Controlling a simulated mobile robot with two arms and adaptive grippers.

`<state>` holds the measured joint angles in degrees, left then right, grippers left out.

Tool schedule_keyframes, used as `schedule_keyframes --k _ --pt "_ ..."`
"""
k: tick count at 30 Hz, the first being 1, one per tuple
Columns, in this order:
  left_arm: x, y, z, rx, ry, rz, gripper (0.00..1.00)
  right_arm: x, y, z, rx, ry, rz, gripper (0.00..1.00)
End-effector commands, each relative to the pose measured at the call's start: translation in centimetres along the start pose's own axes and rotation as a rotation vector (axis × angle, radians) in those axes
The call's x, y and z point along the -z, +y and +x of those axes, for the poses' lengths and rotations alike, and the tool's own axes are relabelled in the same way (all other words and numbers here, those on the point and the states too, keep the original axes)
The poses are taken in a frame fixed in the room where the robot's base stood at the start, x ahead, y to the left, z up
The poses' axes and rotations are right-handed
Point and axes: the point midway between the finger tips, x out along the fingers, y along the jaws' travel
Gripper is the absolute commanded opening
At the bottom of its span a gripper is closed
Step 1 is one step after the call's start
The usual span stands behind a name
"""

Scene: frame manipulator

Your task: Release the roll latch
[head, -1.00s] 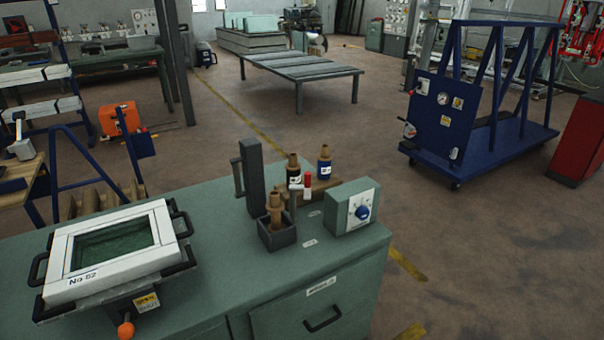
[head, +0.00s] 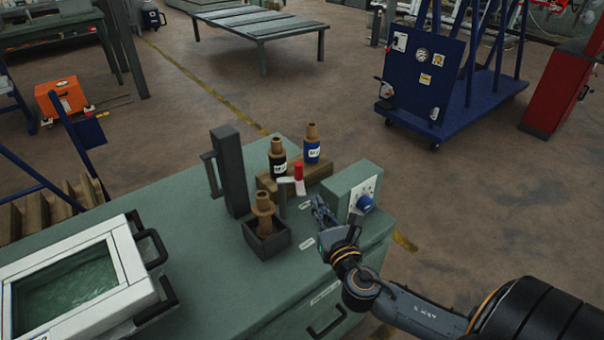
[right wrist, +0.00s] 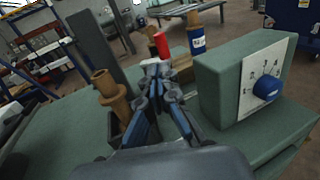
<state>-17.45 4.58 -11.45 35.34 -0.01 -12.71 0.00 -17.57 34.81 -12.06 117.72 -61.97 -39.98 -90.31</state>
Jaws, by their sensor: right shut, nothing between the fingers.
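A small lever with a red grip (head: 298,171) and a pale crossbar stands on the green bench (head: 190,235), in front of the wooden block. Nothing is labelled as a roll latch, so I cannot tell whether this lever is it. The red grip also shows in the right wrist view (right wrist: 161,44), just beyond my fingertips. My right gripper (head: 321,207) is shut and empty, right of the lever and left of the dial box; its narrow fingers show in the right wrist view (right wrist: 158,88). I cannot tell whether they touch the lever. My left gripper is not in view.
A green dial box (head: 345,182) with a blue knob stands close right of the gripper. A dark post (head: 228,172), a square cup (head: 267,243) with a wooden piece, and two bottles on a wooden block crowd the left side. A white-framed box (head: 75,290) stands at lower left.

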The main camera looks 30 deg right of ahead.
Motion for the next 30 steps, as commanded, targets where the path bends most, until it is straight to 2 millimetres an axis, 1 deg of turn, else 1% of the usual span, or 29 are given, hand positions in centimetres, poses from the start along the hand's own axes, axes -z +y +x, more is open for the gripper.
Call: schedule_keyframes --k 1,4,9,12,15,18,21,30 --pt "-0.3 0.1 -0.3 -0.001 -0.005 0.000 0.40 -0.3 0.0 1.2 0.001 -0.004 -0.001 0.00" --pt "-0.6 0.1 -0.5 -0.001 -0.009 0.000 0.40 -0.3 -0.1 3.5 0.002 -0.004 0.001 0.00" --pt "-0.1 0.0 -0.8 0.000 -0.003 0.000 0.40 -0.2 0.0 7.1 0.002 -0.002 0.002 0.00" --pt "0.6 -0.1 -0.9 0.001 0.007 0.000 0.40 -0.1 -0.1 8.8 0.002 -0.001 0.003 0.00" --pt "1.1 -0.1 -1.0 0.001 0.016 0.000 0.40 -0.1 0.0 10.2 0.001 0.000 0.004 0.00" --pt "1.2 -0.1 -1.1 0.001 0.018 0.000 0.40 0.0 0.0 11.0 0.000 0.000 0.004 0.00" --pt "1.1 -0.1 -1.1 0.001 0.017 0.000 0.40 0.0 0.0 11.4 -0.001 0.001 0.003 0.00" --pt "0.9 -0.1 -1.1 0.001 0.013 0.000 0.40 0.1 0.0 11.5 -0.001 0.001 0.003 0.00"
